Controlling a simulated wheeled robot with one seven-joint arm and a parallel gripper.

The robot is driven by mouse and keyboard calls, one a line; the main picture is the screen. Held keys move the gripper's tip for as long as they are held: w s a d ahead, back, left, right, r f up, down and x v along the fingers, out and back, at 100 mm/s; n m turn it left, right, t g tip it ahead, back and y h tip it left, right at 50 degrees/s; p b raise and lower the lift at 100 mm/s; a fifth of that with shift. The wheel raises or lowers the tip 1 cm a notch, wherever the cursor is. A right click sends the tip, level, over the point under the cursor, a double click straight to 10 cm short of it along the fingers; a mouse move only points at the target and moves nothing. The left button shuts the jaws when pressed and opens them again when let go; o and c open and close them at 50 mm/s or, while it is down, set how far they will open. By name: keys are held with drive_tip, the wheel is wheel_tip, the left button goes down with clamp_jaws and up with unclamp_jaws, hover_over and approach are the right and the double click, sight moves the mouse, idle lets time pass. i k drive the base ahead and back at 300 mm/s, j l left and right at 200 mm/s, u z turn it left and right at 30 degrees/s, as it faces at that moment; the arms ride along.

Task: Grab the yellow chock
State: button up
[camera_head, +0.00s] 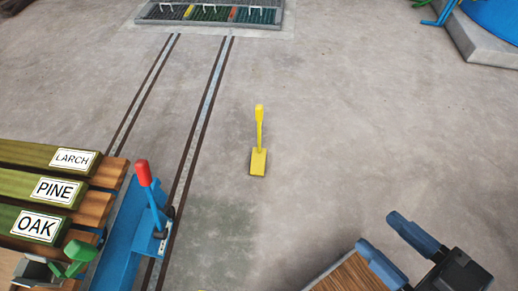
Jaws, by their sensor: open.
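The yellow chock (258,161) lies on the concrete floor near the middle of the view. It has a flat block at the near end and a long thin handle (259,115) rising toward the back. My gripper (378,232) is at the lower right, with two blue fingers on a dark body. The fingers are apart and point up and left. Nothing shows between them. The gripper is right of and nearer than the chock, clear of it.
At left, a blue frame (122,240) with a red-topped lever (143,174) holds timbers labelled LARCH, PINE and OAK (40,225). Floor rails (208,100) run toward a grated panel (208,13). A wooden slatted surface (345,275) lies beside my gripper. Floor around the chock is clear.

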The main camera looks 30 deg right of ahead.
sight(258, 157)
drive_tip(key=i+l+u, duration=0.1)
drive_tip(key=l, duration=0.2)
drive_tip(key=i+l, duration=0.25)
drive_tip(key=i+l+u, duration=0.15)
drive_tip(key=l, duration=0.3)
drive_tip(key=i+l, duration=0.1)
drive_tip(key=l, duration=0.25)
drive_tip(key=i+l+u, duration=0.15)
drive_tip(key=l, duration=0.2)
drive_tip(key=i+l, duration=0.15)
drive_tip(key=l, duration=0.2)
drive_tip(key=u, duration=0.05)
